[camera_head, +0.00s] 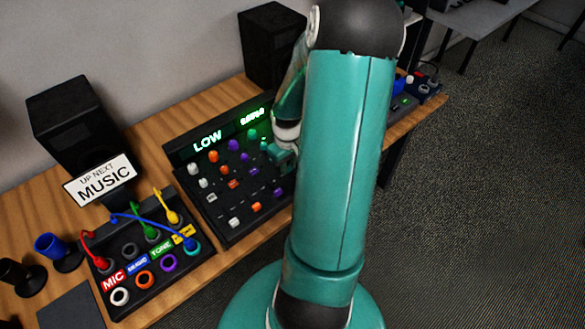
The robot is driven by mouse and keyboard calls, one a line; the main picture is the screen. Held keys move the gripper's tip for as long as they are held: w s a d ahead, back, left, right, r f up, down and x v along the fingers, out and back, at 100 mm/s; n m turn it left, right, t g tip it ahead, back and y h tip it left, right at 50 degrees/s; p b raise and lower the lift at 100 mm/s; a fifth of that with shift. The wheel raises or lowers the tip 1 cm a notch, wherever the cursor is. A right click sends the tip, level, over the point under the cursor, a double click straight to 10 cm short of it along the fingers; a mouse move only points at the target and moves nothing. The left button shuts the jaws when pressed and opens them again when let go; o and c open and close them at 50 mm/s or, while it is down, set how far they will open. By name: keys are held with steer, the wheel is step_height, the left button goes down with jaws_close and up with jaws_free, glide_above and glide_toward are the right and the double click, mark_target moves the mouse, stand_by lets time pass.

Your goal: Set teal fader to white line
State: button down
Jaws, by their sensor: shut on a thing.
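The mixer panel (220,212) lies on the desk, with knob columns and faders in white, orange, purple and teal. The white fader (234,222), orange fader (256,206) and purple fader (278,192) sit near its front edge. My gripper (283,158) is down at the panel's right side, in the teal column below the teal knobs (252,134). It is shut on what appears to be the teal fader. That cap and its white line are hidden behind my gripper and arm.
A display reading LOW (208,140) runs along the panel's back. To the left is a patch box (128,300) with coloured cables, a MUSIC sign (102,180) and a speaker (75,115). Another speaker (270,45) stands behind. My arm covers the desk's right middle.

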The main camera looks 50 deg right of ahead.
mark_target(288, 167)
steer(key=c, duration=1.2)
jaws_free()
steer(key=shift+c, duration=0.2)
step_height(288, 167, up, 14)
steer(key=w+a+r+n+t+h, duration=0.1)
steer(key=a+r, duration=0.3)
steer(key=a, duration=0.4)
steer(key=a+r+t, duration=0.1)
steer(key=a+r, duration=0.4)
steer(key=a, duration=0.2)
steer(key=w+a+r+n+t+h, duration=0.15)
steer(key=a+r, duration=0.25)
steer(key=a, duration=0.4)
steer(key=s+a+r+t+y, duration=0.2)
steer(key=s+a, duration=0.3)
steer(key=a, duration=0.3)
steer(key=shift+s+a+r, duration=0.15)
steer(key=shift+s+r, duration=0.05)
steer(key=shift+r, duration=0.25)
